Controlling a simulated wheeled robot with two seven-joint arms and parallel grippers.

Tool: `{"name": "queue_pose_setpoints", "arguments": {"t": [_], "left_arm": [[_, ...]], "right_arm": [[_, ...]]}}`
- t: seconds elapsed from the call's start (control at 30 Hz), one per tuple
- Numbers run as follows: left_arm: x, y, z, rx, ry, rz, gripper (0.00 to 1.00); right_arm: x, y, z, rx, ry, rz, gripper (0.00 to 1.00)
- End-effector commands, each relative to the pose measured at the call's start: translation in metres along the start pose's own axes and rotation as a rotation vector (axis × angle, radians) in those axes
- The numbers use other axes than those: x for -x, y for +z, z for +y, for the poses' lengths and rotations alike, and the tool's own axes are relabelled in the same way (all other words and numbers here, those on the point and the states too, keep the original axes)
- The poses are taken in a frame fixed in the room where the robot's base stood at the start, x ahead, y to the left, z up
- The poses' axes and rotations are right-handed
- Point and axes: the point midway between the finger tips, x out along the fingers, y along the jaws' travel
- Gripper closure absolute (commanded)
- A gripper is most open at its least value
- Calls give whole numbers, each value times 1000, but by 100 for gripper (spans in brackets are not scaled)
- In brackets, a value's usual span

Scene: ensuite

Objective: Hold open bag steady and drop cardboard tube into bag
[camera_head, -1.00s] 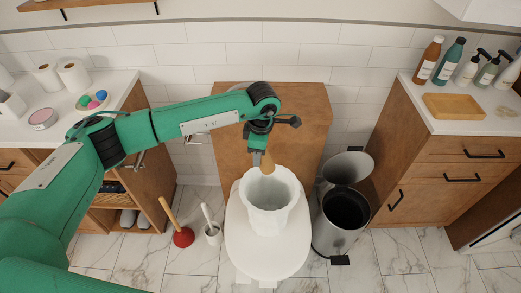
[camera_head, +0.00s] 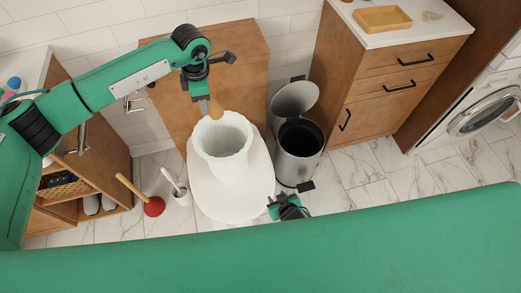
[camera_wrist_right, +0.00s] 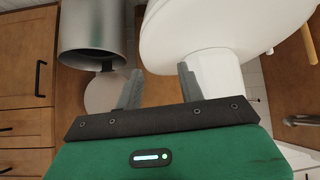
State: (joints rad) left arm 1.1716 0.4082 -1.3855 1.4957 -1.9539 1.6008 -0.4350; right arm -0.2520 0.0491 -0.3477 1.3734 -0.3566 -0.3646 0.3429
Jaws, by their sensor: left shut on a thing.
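The white open bag (camera_head: 224,168) stands upright on the closed toilet lid (camera_head: 207,205), its wide mouth facing up. My left gripper (camera_head: 207,98) is above the bag's far rim, shut on the brown cardboard tube (camera_head: 215,109). The tube's lower end is at the far edge of the bag's mouth; I cannot tell whether it touches the rim. My right gripper (camera_head: 284,203) is low, right of the toilet and in front of the bin, apart from the bag. In the right wrist view its fingers (camera_wrist_right: 160,84) are spread with nothing between them.
An open metal pedal bin (camera_head: 298,150) stands right of the toilet, close to my right gripper. A red plunger (camera_head: 153,206) and a toilet brush (camera_head: 182,196) stand to the left. A wooden cabinet (camera_head: 370,100) is at right. Tiled floor (camera_head: 400,185) is clear at right.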

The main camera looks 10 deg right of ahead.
Motion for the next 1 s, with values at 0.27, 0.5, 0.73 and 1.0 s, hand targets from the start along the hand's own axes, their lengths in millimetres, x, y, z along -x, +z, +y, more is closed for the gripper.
{"name": "queue_pose_setpoints", "arguments": {"t": [0.27, 0.5, 0.73, 1.0], "left_arm": [[0, 0, 0, 0, 0, 0, 80], [0, 0, 0, 0, 0, 0, 80], [0, 0, 0, 0, 0, 0, 80], [0, 0, 0, 0, 0, 0, 80]], "right_arm": [[48, -150, -15, -32, 11, 260, 61], [83, -212, -19, -58, 17, 380, 61], [80, -228, -19, -64, 18, 402, 61], [38, -245, -18, -63, 18, 401, 61]]}}
